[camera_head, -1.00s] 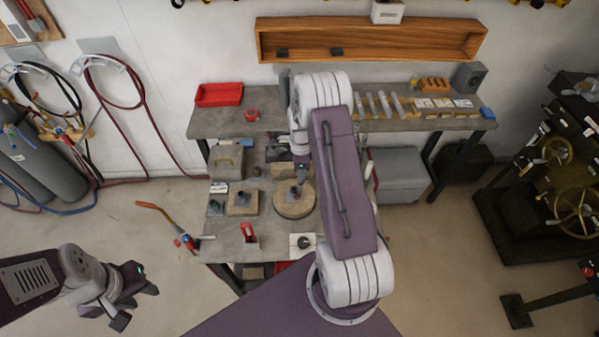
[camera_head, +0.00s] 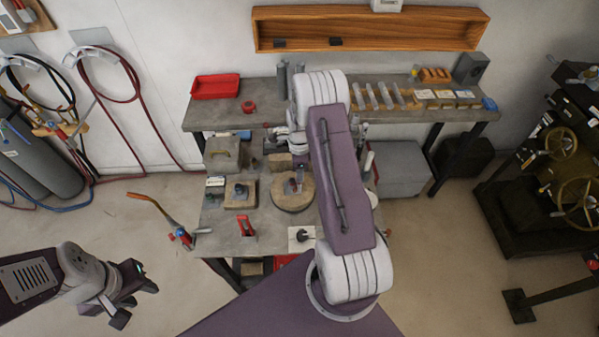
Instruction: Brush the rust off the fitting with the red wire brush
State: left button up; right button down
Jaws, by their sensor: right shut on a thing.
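My right arm reaches over the bench, and its wrist (camera_head: 288,140) is at the back of the bench top. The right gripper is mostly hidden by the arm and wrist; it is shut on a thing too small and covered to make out. A small upright dark and reddish piece (camera_head: 297,184), perhaps the fitting, stands on the round wooden disc (camera_head: 285,202). A red tool or stand (camera_head: 246,229) is near the bench's front edge; I cannot tell whether it is a brush. My left gripper (camera_head: 146,293) is open and empty, off the bench at the lower left.
Small parts on a wooden block (camera_head: 241,202) and a grey box (camera_head: 222,156) stand left of the disc. A torch (camera_head: 162,215) sticks out at the left edge. A raised back shelf (camera_head: 215,117) holds a red tray (camera_head: 215,87).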

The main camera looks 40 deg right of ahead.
jog(key=shift+f+b, duration=0.4)
jog(key=shift+f, duration=0.1)
jog(key=shift+a, duration=0.1)
jog(key=shift+w+d, duration=0.5)
jog(key=shift+w, duration=0.35)
dwell(0.8)
jog(key=shift+s+a, duration=0.4)
jog(key=shift+s, duration=0.45)
jog(key=shift+w, duration=0.1)
